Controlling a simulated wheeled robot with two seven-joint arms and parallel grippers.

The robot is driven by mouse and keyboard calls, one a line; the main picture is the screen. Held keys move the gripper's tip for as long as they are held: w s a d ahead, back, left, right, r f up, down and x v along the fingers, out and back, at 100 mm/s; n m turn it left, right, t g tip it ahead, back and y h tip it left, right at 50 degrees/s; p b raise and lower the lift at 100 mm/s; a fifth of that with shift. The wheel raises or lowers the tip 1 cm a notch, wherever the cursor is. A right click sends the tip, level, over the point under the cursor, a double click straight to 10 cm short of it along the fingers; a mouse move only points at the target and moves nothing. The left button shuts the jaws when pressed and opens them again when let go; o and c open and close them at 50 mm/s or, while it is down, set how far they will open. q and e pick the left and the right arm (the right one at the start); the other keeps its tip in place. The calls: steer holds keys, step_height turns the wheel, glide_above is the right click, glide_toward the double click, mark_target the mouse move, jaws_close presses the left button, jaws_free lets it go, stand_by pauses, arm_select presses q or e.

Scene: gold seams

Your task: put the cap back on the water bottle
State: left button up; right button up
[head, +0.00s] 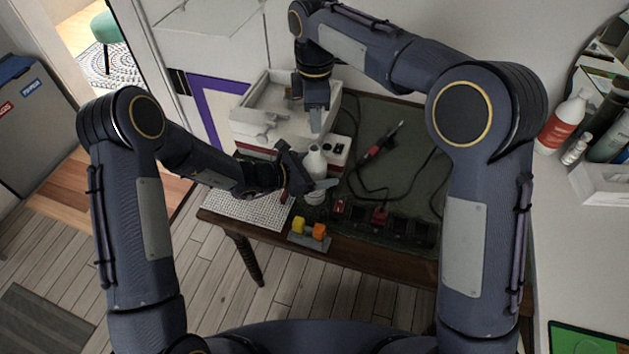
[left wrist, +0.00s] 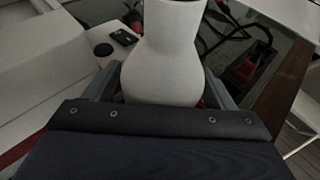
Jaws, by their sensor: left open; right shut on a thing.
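The white water bottle (head: 314,162) stands upright near the front of the dark worktable. My left gripper (head: 310,186) is open around its body, with a finger on each side. In the left wrist view the bottle (left wrist: 165,60) fills the middle between the fingers, its top cut off by the frame edge. Whether the fingers touch it I cannot tell. My right gripper (head: 316,122) is above the bottle, pointing down, apart from its mouth. It is shut on a small pale thing that looks like the cap, mostly hidden by the fingers.
A white box-like tray (head: 245,125) stands behind the bottle. A red-handled iron (head: 378,148) and its black cable lie to the right. A yellow block (head: 299,226) and an orange block (head: 319,231) sit at the table's front edge. Bottles stand on the far-right counter.

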arm_select(q)
steer(key=shift+d+f, duration=0.1)
steer(key=shift+d, duration=0.05)
steer(key=c, duration=1.5)
steer(key=shift+o, duration=0.2)
arm_select(e)
glide_toward(314, 163)
steer(key=shift+w+d+f, duration=0.1)
steer(key=shift+w+f, duration=0.55)
steer(key=shift+w, duration=0.25)
steer(key=shift+f, duration=0.1)
steer(key=shift+f, duration=0.8)
steer(key=shift+f, duration=0.55)
